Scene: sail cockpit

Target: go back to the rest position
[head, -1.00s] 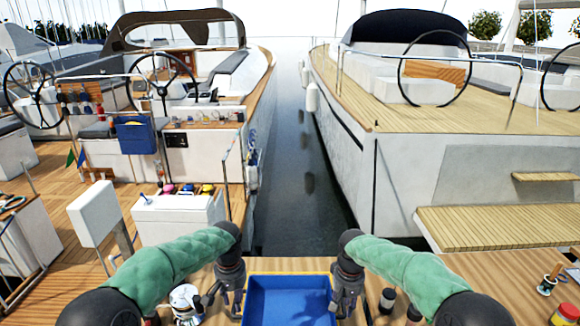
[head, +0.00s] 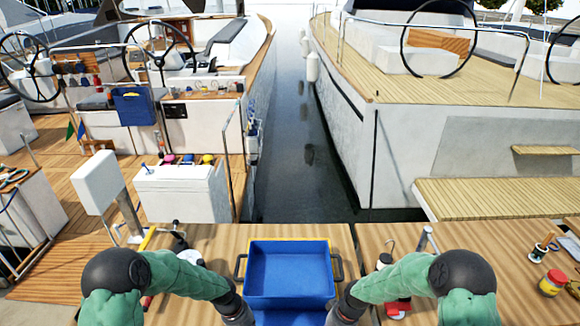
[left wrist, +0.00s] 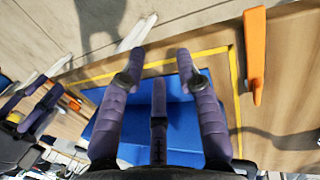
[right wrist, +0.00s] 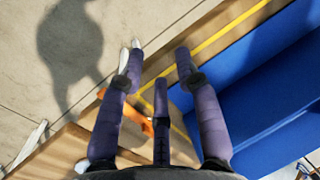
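The blue tray (head: 287,272) with dark side handles stands on the wooden table (head: 215,240) in the middle of the head view. It looks empty. My two arms come down to its near side, and the gripper fingers are out of sight at the bottom of that view. In the left wrist view my left gripper (left wrist: 160,58) has its fingers apart with nothing between them, over the blue surface (left wrist: 150,125). In the right wrist view my right gripper (right wrist: 159,56) also has its fingers apart and empty, beside the blue surface (right wrist: 265,90).
An orange object (left wrist: 255,55) lies near the table edge in the left wrist view. Boats and water lie beyond the table.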

